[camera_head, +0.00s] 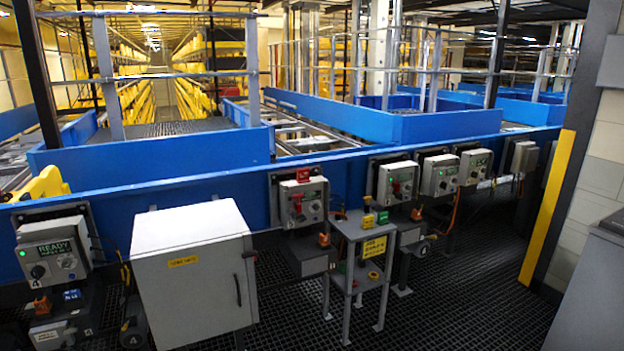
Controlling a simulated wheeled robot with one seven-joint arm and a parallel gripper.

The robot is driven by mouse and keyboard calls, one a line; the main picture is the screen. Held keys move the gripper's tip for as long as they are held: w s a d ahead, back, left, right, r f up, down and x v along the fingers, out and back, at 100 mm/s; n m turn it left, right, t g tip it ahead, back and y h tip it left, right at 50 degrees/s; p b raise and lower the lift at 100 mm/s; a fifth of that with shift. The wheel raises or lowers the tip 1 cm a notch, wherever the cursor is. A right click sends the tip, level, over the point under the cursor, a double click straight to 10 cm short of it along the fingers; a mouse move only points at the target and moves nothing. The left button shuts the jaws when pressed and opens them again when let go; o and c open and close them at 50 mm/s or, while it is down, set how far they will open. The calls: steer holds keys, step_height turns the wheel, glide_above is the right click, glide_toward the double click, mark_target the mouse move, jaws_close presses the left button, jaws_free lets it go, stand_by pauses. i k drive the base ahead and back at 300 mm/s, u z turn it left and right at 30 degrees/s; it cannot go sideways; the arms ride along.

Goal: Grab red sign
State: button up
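A small red sign (303,175) sits at the top of a grey control box on the blue conveyor wall, near the middle of the view. Its writing is too small to read. My gripper is not in view, and nothing visible touches the sign.
A grey stand (362,232) with small yellow and green items stands right of the sign's box. A large white cabinet (195,262) stands front left. More control boxes (439,175) line the blue wall. Dark grated floor (470,300) is open at front right.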

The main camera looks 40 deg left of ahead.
mark_target(302, 174)
steer(key=u, duration=0.4)
steer(key=i, duration=2.05)
steer(key=u, duration=1.2)
steer(key=i, duration=1.15)
steer(key=u, duration=1.65)
steer(key=i, duration=0.45)
steer(key=u, duration=0.45)
